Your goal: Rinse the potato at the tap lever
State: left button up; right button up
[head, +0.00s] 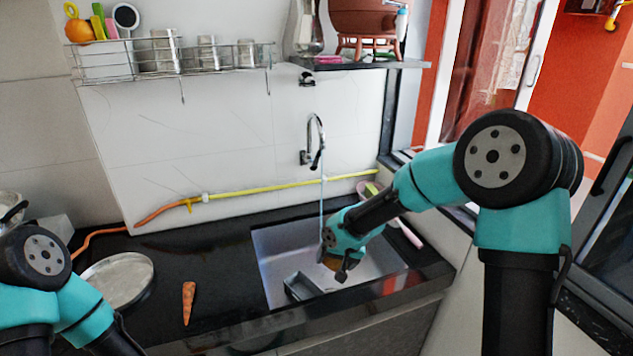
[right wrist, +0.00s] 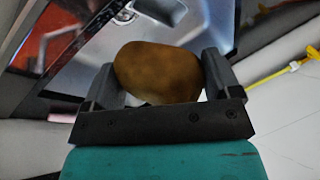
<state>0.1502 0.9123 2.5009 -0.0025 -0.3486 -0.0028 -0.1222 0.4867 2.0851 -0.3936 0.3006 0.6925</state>
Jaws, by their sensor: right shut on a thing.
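My right gripper (head: 334,267) is shut on the brown potato (right wrist: 158,72), which sits between its two fingers in the right wrist view. In the head view the gripper is over the sink (head: 284,256), below the tap (head: 315,135), and only a little of the potato (head: 330,262) shows. The tap's dark lever (head: 317,158) is by its spout. A thin bluish stream of water (head: 322,205) falls from the tap to the gripper. I cannot tell exactly where it meets the potato. My left arm is at the lower left, its gripper out of view.
A carrot (head: 188,302) and a round metal plate (head: 118,279) lie on the black counter left of the sink. A grey rectangular object (head: 302,287) is in the sink. A yellow hose (head: 250,189) runs along the wall. A wire rack (head: 170,60) hangs above.

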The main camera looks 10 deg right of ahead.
jog(key=s+a, duration=0.2)
jog(key=s, duration=0.5)
dwell(0.6)
dwell(0.6)
dwell(0.9)
jog(key=s+a+r, duration=0.1)
jog(key=s+r, duration=0.3)
jog(key=shift+s+a, duration=0.15)
jog(key=shift+s, duration=0.25)
dwell(0.3)
jog(key=shift+w, duration=0.1)
dwell(0.9)
jog(key=w+f, duration=0.1)
jog(key=w, duration=0.3)
jog(key=w+d+f, duration=0.1)
jog(key=w+f, duration=0.1)
jog(key=w, duration=0.2)
jog(key=w+f, duration=0.2)
jog(key=w, duration=0.2)
jog(key=shift+d, duration=0.25)
jog(key=w+d+f, duration=0.2)
jog(key=w+f, duration=0.5)
jog(key=w, duration=0.2)
jog(key=shift+w, duration=0.2)
